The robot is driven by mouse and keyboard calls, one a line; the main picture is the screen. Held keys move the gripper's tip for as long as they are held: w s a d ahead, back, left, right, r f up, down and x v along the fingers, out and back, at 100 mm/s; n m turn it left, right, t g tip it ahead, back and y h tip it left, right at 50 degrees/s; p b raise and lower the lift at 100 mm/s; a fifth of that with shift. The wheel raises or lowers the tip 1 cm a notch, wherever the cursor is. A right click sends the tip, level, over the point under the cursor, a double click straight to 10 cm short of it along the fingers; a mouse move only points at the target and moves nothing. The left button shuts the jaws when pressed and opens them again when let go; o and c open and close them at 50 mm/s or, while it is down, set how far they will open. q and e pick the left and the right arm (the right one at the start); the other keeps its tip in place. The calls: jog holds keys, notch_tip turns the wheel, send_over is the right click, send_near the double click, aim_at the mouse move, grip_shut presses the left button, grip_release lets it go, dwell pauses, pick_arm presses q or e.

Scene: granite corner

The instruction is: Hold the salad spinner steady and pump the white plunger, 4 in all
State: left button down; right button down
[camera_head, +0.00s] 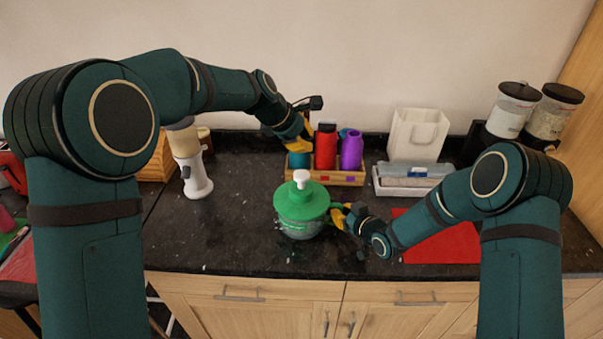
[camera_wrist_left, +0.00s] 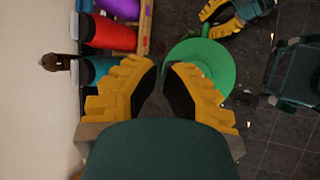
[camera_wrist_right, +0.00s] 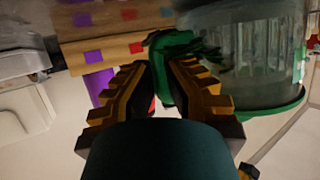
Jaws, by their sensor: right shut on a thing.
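The salad spinner has a green lid (camera_head: 316,203) and a clear bowl (camera_head: 301,231), and it stands upright on the counter. Its white plunger (camera_head: 301,177) sticks up from the lid's middle. My right gripper (camera_head: 341,216) is shut on the green handle (camera_wrist_right: 172,50) at the spinner's right side. The clear bowl (camera_wrist_right: 245,45) shows beside the fingers in the right wrist view. My left gripper (camera_head: 302,137) is above and behind the spinner, apart from the plunger. Its fingertips (camera_wrist_left: 162,68) look nearly together with nothing between them. The lid (camera_wrist_left: 222,62) lies partly behind a finger there.
A wooden rack (camera_head: 343,178) with red (camera_head: 325,150) and purple (camera_head: 351,152) bottles stands behind the spinner. Counter left of the spinner is clear.

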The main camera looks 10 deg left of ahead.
aim_at(305, 170)
pick_arm(q)
jog(key=shift+f, duration=2.7)
jog(key=shift+f, duration=0.1)
jog(key=shift+f, duration=0.3)
jog(key=shift+f, duration=1.6)
dwell(0.8)
dwell(0.3)
jog(key=shift+r, duration=2)
jog(key=shift+r, duration=2.55)
